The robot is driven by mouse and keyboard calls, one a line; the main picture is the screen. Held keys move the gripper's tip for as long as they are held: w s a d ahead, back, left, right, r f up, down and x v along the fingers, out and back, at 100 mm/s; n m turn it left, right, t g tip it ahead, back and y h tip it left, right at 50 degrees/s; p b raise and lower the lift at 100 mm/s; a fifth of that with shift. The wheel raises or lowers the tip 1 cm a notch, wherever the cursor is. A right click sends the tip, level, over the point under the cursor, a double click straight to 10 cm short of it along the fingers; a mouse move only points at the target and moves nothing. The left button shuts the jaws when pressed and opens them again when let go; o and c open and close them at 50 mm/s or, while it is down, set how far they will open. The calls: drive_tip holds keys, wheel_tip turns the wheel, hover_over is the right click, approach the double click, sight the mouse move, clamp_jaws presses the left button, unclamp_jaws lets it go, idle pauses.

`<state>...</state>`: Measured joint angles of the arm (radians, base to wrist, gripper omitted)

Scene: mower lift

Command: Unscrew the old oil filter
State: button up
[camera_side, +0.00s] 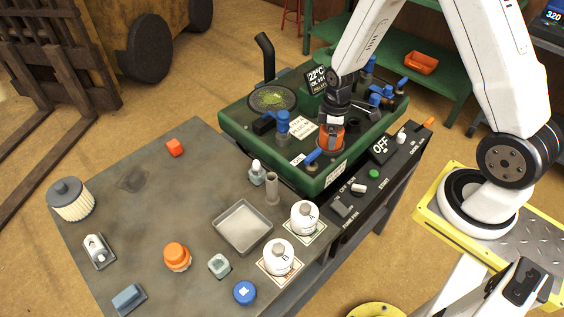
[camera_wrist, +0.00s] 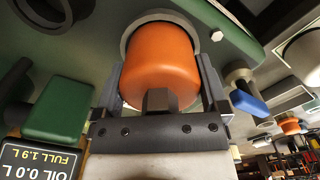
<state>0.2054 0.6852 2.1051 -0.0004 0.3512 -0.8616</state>
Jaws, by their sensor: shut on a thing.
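The old oil filter (camera_wrist: 158,58) is an orange canister with a dark hex nut on its end. In the wrist view it sits against a round grey seat on the green mower deck. My gripper (camera_wrist: 160,90) has one finger on each side of the filter and is shut on it. In the side view the filter (camera_side: 330,138) shows orange at the deck's front edge, under my gripper (camera_side: 331,122), partly covered by it. Another orange filter (camera_side: 177,256) stands upright on the grey workbench.
Blue-handled valves (camera_side: 312,157) stand close to the gripper on the green deck. A display (camera_wrist: 40,158) reads "OIL 0.0 L, FULL 1.9 L". The workbench holds a grey tray (camera_side: 221,235), white bottles (camera_side: 304,216) and a pleated filter (camera_side: 76,207).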

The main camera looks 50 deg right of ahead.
drive_tip(key=shift+n, duration=0.3)
drive_tip(key=n, duration=0.4)
drive_tip(key=shift+n, duration=1)
drive_tip(key=n, duration=0.3)
drive_tip(key=shift+n, duration=0.3)
drive_tip(key=shift+r, duration=0.55)
drive_tip(key=shift+r, duration=0.75)
drive_tip(key=shift+r, duration=0.3)
